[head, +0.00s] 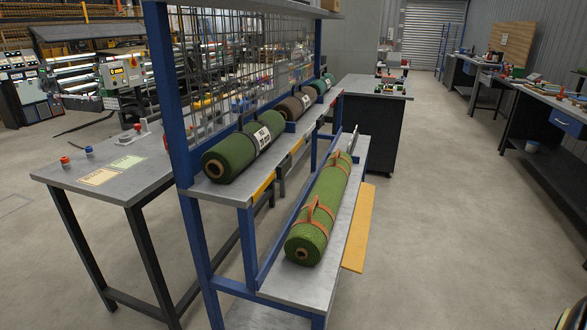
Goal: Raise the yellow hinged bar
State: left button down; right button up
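A long flat yellow bar (359,230) runs along the right, outer edge of the lower grey shelf (335,232) of the blue-framed rack. It sits lower than the shelf top and looks folded down; its hinge cannot be made out. A green turf roll (322,206) with brown straps and carry handles lies lengthwise on this shelf, beside the bar. Neither of my grippers is in view.
The upper shelf holds a dark green roll (244,148), a brown roll (293,106) and a teal-green roll (321,85). A grey table (108,172) stands at left, a dark workbench (371,122) behind. The floor (440,230) right of the rack is clear.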

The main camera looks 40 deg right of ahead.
aim_at(353, 259)
jog(key=i, duration=0.15)
jog(key=z, duration=2.5)
